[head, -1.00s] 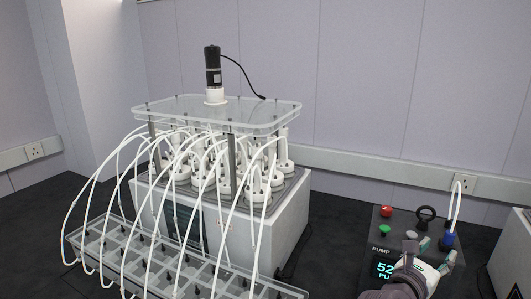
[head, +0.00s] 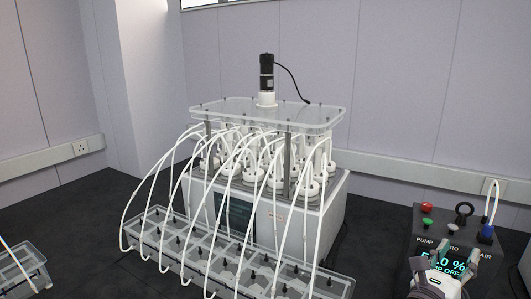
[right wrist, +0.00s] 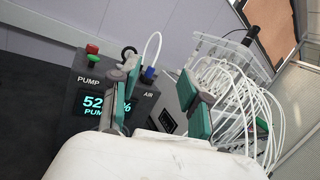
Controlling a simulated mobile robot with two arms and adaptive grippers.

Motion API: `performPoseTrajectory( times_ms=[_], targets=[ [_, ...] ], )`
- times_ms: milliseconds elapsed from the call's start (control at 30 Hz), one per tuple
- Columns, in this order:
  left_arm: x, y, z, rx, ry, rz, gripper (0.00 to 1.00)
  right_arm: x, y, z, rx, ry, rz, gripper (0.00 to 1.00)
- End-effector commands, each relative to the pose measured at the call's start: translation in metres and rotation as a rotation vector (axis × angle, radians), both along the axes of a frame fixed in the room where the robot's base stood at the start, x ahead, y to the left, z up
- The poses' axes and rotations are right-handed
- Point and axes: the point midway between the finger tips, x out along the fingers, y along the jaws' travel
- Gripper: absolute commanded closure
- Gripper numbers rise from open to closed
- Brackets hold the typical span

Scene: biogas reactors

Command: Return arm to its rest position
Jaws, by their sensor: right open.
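My right gripper (head: 454,256) is open and empty at the lower right of the head view, in front of the pump control box (head: 422,243). It covers part of the box's lit display. In the right wrist view its two green-padded fingers (right wrist: 158,78) stand apart with nothing between them. The same view shows the box (right wrist: 88,103) beyond the fingers, with a red and a green button, a black ring-shaped knob and a blue fitting with a white tube. The head view display partly reads "OFF". My left gripper is not in view.
The reactor unit (head: 325,215) stands at the centre, with a clear top plate (head: 300,115) and a black motor (head: 266,72). White tubes arch down to a clear compartment tray (head: 335,284) in front. Another clear tray (head: 35,256) is at the lower left. Dark bench lies between.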

Motion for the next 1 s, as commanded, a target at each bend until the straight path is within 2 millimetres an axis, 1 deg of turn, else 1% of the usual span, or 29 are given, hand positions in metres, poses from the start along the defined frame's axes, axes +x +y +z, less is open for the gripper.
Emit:
performPoseTrajectory(
  times_ms=[167,267,367,400,467,500,567,600,667,700,767,800,867,900,1000],
  targets=[
    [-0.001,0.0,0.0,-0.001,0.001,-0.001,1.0,-0.003,0.024,0.023,-0.259,0.04,0.054,0.54],
    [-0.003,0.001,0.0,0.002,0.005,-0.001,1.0,-0.005,0.046,0.035,-0.449,0.079,0.095,0.54],
    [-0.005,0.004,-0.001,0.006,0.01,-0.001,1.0,-0.006,0.078,0.042,-0.684,0.137,0.15,0.54],
    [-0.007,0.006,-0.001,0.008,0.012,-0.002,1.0,-0.006,0.095,0.042,-0.796,0.168,0.178,0.54],
    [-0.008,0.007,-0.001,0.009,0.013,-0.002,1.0,-0.008,0.125,0.036,-0.991,0.228,0.233,0.54],
    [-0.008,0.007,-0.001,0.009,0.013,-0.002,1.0,-0.01,0.148,0.026,-1.136,0.276,0.277,0.54],
    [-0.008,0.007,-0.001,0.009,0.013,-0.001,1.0,-0.014,0.182,0.003,-1.367,0.361,0.354,0.54],
    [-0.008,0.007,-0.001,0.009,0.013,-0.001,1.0,-0.019,0.203,-0.017,-1.518,0.421,0.411,0.54],
    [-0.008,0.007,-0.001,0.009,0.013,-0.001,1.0,-0.03,0.228,-0.053,-1.736,0.515,0.503,0.54],
    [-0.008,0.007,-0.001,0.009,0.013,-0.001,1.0,-0.039,0.24,-0.08,-1.876,0.582,0.57,0.54],
    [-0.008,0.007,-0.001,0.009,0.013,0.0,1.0,-0.057,0.251,-0.121,-2.069,0.681,0.677,0.54],
    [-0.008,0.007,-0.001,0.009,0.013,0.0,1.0,-0.071,0.254,-0.148,-2.187,0.748,0.752,0.54],
    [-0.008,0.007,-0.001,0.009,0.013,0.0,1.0,-0.093,0.252,-0.183,-2.335,0.841,0.863,0.54],
    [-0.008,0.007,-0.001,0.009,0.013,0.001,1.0,-0.108,0.248,-0.203,-2.419,0.899,0.934,0.54],
    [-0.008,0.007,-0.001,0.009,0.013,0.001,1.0,-0.141,0.234,-0.24,-2.57,1.021,1.095,0.54]
  ],
)
